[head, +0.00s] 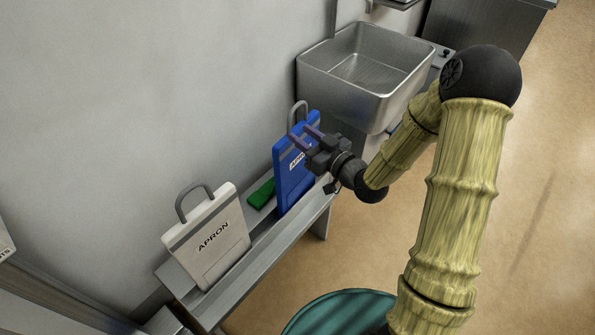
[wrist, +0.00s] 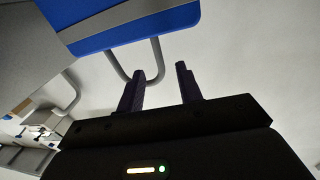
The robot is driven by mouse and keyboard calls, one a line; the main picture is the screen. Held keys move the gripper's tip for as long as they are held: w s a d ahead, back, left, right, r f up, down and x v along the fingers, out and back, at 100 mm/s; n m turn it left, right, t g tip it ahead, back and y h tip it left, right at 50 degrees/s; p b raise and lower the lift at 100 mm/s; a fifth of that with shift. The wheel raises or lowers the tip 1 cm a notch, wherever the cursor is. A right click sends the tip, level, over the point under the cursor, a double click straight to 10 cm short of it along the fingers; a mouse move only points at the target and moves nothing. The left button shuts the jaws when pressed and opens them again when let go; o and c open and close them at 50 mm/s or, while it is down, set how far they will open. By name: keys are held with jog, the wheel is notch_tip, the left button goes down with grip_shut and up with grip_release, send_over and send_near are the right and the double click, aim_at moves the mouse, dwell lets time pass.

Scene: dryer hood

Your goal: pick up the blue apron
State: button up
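The blue apron (head: 291,180) stands upright on a narrow metal bench against the wall, with a grey loop handle (head: 298,113) on top. My gripper (head: 306,137) is at its upper part, by the handle's base. In the wrist view the apron (wrist: 175,20) is at the top and its handle (wrist: 156,60) hangs down in the picture. My gripper (wrist: 161,82) is open there, its two dark purple fingers apart. One side of the loop shows between the fingers in the picture; the left finger overlaps the loop's end. I cannot tell whether they touch.
A white apron (head: 210,243) with a grey handle stands on the same bench (head: 262,250), nearer. A green item (head: 261,194) lies between the aprons. A metal sink (head: 366,95) is beyond the bench. A teal round thing (head: 338,312) is at the bottom. Floor at right is clear.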

jog(key=shift+x, duration=1.4)
jog(key=x, duration=0.5)
jog(key=shift+w+f, duration=0.1)
grip_shut()
dwell(0.8)
